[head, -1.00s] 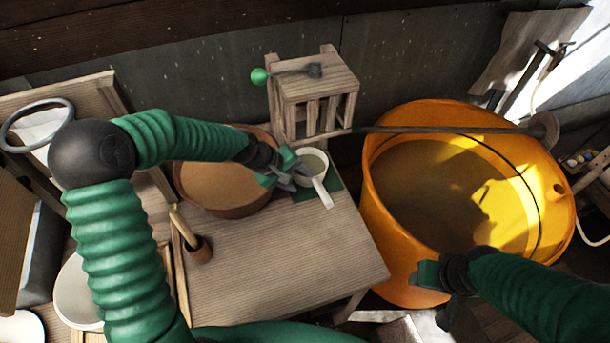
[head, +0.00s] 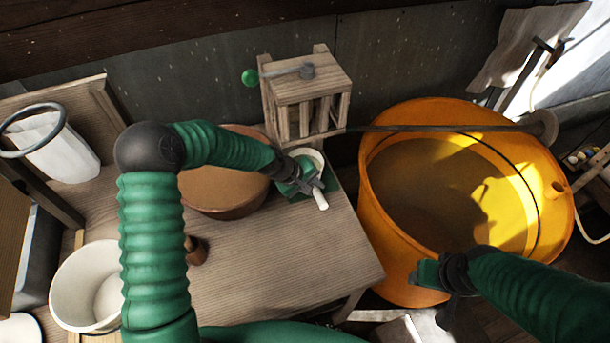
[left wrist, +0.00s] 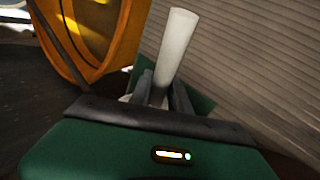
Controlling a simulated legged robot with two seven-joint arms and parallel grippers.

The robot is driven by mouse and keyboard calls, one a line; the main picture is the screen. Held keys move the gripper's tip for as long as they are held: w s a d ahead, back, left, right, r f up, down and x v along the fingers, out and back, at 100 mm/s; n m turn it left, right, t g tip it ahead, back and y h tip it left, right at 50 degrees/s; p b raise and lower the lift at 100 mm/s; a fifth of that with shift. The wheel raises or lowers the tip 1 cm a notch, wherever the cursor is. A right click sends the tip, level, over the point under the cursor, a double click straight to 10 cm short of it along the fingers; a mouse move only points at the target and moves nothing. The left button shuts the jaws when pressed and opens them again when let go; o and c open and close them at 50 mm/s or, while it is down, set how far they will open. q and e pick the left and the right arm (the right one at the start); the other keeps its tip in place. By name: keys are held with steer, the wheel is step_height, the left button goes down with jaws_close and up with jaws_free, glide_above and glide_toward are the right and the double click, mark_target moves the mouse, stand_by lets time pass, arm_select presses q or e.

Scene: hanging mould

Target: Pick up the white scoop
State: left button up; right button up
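The white scoop (head: 313,157) rests on a small green square mat (head: 332,186) on the wooden table. Its bowl is partly hidden by my left gripper, and its handle (head: 321,200) points toward the table's front. My left gripper (head: 315,185) is at the handle, with a finger on either side. In the left wrist view, the pale handle (left wrist: 175,45) rises between the two fingers (left wrist: 162,92). Whether they press on it is not clear. My right gripper (head: 432,277) is over the front rim of the orange tub, away from the scoop; its fingers are hard to make out.
A brown bowl (head: 222,192) stands left of the scoop, and a wooden crank box (head: 308,95) stands behind it. The large orange tub (head: 385,250) is at the right. A white bucket (head: 88,285) is at the lower left. The table's front (head: 290,260) is clear.

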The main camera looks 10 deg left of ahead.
arm_select(q)
steer(key=shift+d, duration=0.45)
jaws_close()
steer(key=shift+a, duration=0.55)
